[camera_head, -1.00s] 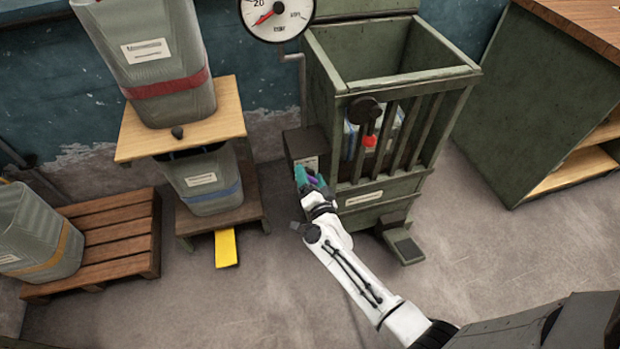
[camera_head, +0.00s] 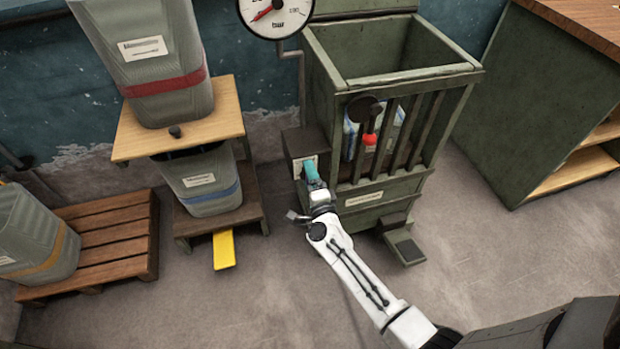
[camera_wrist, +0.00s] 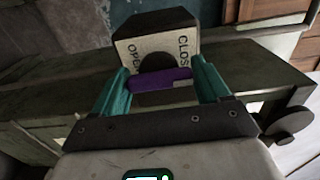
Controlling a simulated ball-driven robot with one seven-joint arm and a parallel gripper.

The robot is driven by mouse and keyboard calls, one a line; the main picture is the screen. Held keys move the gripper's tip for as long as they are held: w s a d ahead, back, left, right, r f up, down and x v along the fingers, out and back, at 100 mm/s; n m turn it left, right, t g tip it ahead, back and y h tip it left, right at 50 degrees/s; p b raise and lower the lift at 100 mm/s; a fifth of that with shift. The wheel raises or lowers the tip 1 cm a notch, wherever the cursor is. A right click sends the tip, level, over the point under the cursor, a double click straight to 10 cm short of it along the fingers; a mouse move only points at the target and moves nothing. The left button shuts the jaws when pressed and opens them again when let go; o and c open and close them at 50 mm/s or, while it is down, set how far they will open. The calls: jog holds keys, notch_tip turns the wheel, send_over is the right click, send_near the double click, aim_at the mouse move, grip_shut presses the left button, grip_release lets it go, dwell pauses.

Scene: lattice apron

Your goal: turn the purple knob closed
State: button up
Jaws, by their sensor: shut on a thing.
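The purple knob (camera_wrist: 160,80) is a bar on the front of a dark box (camera_wrist: 155,22) in the wrist view. The box has a pale plate (camera_wrist: 127,60) behind the knob, lettered OPEN on the left and CLOSE, partly cut off, on the right. My gripper (camera_wrist: 160,71) is shut on the knob, with a teal finger at each end of the bar. The bar lies nearly level across the wrist view. In the head view, my gripper (camera_head: 311,170) is at the box on the green machine's left side and hides the knob.
The green slatted machine (camera_head: 372,195) stands right of my gripper, with a red-tipped lever (camera_head: 370,139) and a pedal (camera_head: 404,248). A round gauge (camera_head: 277,12) is above. Left are a bin stand (camera_head: 222,215) and a pallet (camera_head: 110,240). Open floor lies in front.

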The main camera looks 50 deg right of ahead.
dwell(0.3)
jog(key=o, duration=1)
jog(key=shift+c, duration=0.2)
jog(key=p+v, duration=0.1)
jog(key=v, duration=0.9)
jog(key=shift+s+a, duration=0.25)
jog(key=shift+s, duration=0.1)
jog(key=shift+w+a, duration=0.1)
